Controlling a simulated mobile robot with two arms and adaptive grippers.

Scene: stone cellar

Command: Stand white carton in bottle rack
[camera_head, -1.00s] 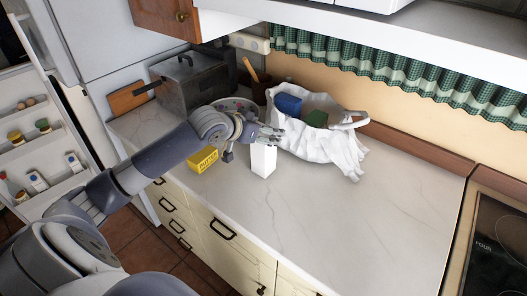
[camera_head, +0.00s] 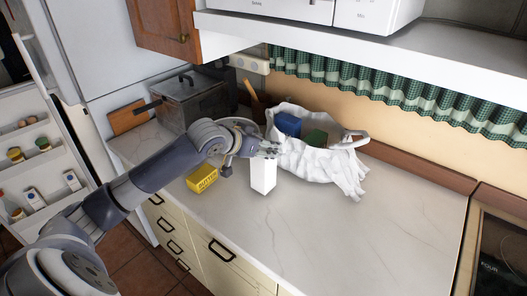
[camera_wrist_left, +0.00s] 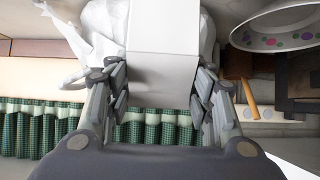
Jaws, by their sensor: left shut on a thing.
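The white carton (camera_head: 263,176) is upright over the counter, in front of the white bag. My left gripper (camera_head: 269,150) is shut on its upper part. I cannot tell whether its base touches the counter. In the left wrist view the carton (camera_wrist_left: 163,55) fills the space between the two fingers of the gripper (camera_wrist_left: 161,90). The open fridge door at the left has shelves (camera_head: 50,192) holding cartons and jars; I cannot tell for sure which is the bottle rack. My right gripper is not in view.
A yellow butter pack (camera_head: 202,179) lies just left of the carton. The white bag (camera_head: 335,165) with blue and green packs is close behind it. A metal pot (camera_head: 193,100) stands further back. The counter to the right (camera_head: 360,225) is clear.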

